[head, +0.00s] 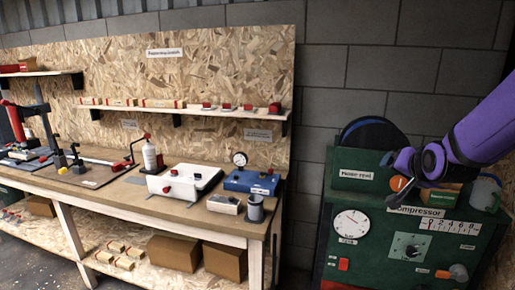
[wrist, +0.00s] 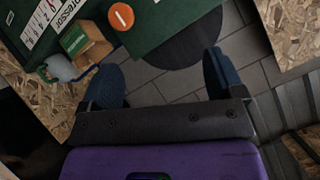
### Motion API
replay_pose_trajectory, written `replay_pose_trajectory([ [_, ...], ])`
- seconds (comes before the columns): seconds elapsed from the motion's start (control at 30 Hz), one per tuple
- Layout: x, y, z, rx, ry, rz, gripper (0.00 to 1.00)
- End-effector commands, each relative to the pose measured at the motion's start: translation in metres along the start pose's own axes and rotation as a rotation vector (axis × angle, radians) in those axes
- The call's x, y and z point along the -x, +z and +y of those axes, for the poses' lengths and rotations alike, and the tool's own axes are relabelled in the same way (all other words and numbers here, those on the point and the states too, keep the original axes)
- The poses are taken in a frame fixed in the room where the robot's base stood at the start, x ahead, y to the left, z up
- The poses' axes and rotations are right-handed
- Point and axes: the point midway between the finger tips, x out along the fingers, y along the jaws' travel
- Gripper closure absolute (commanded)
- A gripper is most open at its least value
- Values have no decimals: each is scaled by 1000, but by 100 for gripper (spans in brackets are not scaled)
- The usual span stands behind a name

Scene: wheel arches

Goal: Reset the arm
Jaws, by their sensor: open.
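My purple arm (head: 485,125) reaches in from the right in the head view. My gripper (head: 402,168) is in front of the top of the green compressor cabinet (head: 385,225). In the wrist view my gripper (wrist: 162,72) has its two dark blue fingers wide apart, with nothing between them. I cannot tell the gap between gripper and cabinet.
The cabinet top holds an orange-capped item (wrist: 121,17), a small box (wrist: 88,45) and a translucent jar (wrist: 60,68). A gauge (head: 351,224) is on its front. A wooden workbench (head: 225,225) with tools stands left. A gap separates bench and cabinet.

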Motion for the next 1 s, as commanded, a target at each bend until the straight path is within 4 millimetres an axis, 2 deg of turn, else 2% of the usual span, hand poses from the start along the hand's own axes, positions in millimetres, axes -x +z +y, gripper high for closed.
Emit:
replay_pose_trajectory([
  [0.03,17,0,-6,39,7,-23,12],
  [0.3,103,16,-16,236,63,-198,12],
  [0.5,171,36,-12,371,79,-338,12],
  [0.7,236,60,-1,491,71,-473,12],
  [0.83,264,72,8,543,61,-539,12],
  [1.0,280,79,13,574,54,-580,12],
])
